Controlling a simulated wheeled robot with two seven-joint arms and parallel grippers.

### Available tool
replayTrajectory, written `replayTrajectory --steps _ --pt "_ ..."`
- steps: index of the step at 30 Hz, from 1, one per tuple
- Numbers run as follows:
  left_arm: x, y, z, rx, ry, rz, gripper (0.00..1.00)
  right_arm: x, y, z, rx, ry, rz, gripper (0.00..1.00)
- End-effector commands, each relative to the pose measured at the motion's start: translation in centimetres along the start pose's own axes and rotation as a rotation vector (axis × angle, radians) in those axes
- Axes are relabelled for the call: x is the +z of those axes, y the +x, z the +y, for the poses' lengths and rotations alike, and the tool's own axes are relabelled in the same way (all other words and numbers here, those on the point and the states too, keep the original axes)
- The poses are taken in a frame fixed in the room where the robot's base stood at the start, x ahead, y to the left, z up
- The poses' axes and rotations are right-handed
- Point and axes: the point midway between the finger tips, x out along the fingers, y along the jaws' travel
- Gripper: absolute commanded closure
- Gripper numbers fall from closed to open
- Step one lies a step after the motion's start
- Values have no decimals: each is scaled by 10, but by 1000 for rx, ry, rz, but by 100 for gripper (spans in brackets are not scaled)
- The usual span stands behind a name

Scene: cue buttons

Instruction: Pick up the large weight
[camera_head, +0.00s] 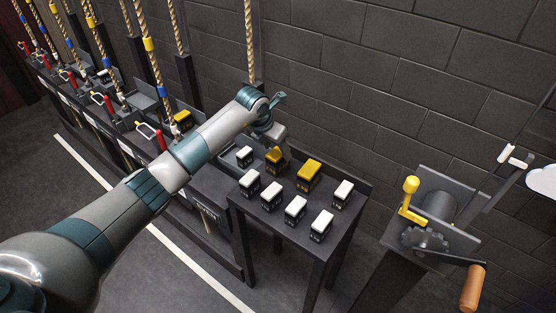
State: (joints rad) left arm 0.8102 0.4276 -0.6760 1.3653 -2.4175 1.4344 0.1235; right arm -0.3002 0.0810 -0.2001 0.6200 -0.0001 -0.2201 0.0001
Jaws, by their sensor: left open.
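Several block-shaped weights stand on a dark table (243,205). The yellow-topped weight (309,173) near the middle back looks the largest. A second yellow-topped weight (275,158) stands to its left, close under my left gripper (276,135). My left gripper is open at the back left of the table. Its fingers are small and partly hidden by the wrist, so I cannot tell whether it touches the second yellow weight. My right gripper is not in view.
White-topped weights (295,208) stand around the yellow ones. A winch with a wooden crank handle (473,288) and a yellow lever (409,190) stands right of the table. Ropes (152,68) and a rail of levers line the left. A brick wall closes the back.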

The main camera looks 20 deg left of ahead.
Motion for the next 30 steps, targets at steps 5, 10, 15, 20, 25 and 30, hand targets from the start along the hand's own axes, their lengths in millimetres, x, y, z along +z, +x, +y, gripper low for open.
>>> replayTrajectory --steps 5,10,15,20,25,30 --pt "0 0 0 0 0 0 41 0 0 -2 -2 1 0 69" --pt "1 2 1 -1 -2 1 41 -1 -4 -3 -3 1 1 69" --pt "2 14 4 -2 -3 2 41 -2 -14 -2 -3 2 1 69" --pt "2 31 7 -3 -3 3 41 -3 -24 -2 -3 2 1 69" --pt "2 47 7 -1 -2 0 41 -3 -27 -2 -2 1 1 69" --pt "2 52 7 -1 -1 0 41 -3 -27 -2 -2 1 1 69"
